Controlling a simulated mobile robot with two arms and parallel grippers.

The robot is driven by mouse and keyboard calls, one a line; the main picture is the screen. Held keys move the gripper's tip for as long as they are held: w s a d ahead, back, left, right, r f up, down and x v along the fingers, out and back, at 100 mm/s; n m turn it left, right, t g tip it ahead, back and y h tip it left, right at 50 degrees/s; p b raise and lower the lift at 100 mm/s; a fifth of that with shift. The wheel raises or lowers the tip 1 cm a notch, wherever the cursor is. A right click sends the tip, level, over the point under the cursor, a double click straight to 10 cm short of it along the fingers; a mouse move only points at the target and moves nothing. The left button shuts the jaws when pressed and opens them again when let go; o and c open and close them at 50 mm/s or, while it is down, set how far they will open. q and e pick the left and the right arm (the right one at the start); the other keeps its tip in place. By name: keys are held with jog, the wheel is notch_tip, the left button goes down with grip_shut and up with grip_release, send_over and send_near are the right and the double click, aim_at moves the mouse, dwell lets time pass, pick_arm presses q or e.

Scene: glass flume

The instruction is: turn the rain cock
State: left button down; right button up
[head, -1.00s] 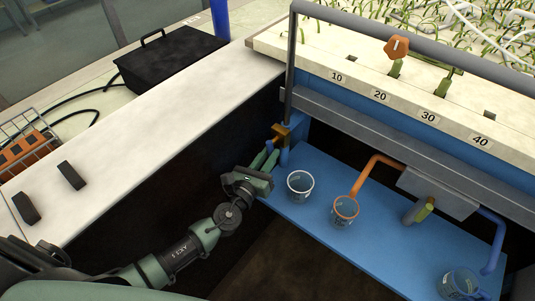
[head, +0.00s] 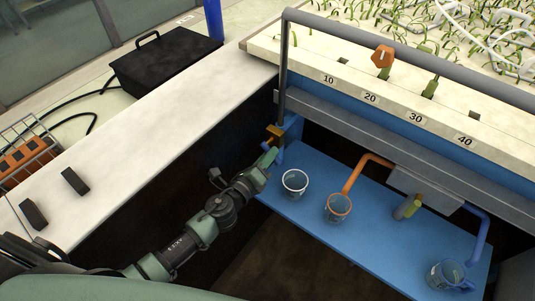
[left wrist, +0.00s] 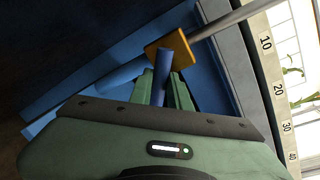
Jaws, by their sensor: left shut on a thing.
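The rain cock has a brass-coloured square block (head: 275,131) at the foot of an upright grey pipe, by the left end of the blue shelf. The block (left wrist: 169,50) is close ahead in the left wrist view, with a blue handle (left wrist: 163,66) running from it towards me. My left gripper (head: 270,157) is just below the block in the head view. In the left wrist view its green fingers (left wrist: 165,88) are shut on the blue handle, one on each side. The handle is mostly hidden by the gripper in the head view. My right gripper is not in view.
A white-rimmed cup (head: 295,183) stands on the blue shelf (head: 385,243) close right of my gripper. An orange-rimmed cup (head: 338,207) and a blue cup (head: 447,275) stand further right. A white ledge (head: 150,150) lies left, above a dark gap.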

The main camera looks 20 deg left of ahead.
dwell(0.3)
pick_arm(q)
jog(key=c, duration=1.3)
grip_release()
jog(key=v, duration=0.7)
jog(key=shift+s+a+r+b, duration=0.1)
jog(key=shift+s+a+b, duration=0.05)
jog(key=shift+s+b, duration=0.25)
